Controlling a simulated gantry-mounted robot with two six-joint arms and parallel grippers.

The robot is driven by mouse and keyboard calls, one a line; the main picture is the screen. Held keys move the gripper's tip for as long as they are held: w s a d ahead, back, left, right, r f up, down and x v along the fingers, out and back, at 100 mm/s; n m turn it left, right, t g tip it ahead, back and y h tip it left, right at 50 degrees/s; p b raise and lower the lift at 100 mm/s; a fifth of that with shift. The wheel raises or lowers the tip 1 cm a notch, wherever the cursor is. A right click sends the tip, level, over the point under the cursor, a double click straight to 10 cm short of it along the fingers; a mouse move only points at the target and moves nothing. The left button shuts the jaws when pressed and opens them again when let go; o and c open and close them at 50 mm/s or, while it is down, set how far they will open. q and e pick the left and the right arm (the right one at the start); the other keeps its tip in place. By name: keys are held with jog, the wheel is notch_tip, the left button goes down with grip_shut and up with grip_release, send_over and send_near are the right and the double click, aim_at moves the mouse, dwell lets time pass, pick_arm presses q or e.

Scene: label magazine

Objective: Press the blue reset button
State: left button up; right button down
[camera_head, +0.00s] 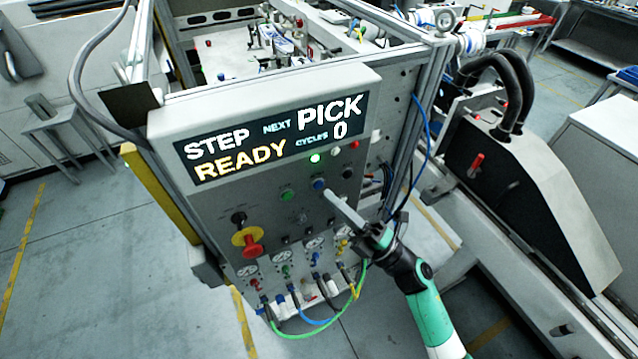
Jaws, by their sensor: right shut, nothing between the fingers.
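The blue reset button (319,184) is on the grey control panel (215,215), below the lit green lamp and right of a green button (287,196). My right gripper (328,194) comes in from the lower right with its fingers shut and empty. Its fingertips are at the lower edge of the blue button in the picture; I cannot tell whether they touch it. The display (270,138) reads STEP READY, NEXT PICK, CYCLES 0. My left gripper is not in view.
A red emergency stop (252,246) on a yellow collar and a black knob (238,218) are at the panel's left. Gauges, fittings and green and blue hoses (318,322) line the panel's bottom. A black-and-grey machine (530,190) stands at the right.

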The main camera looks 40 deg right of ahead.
jog(key=s, duration=0.1)
jog(key=s+a+p, duration=0.1)
jog(key=s, duration=0.2)
jog(key=shift+s+a, duration=0.3)
jog(key=shift+s, duration=0.05)
dwell(0.7)
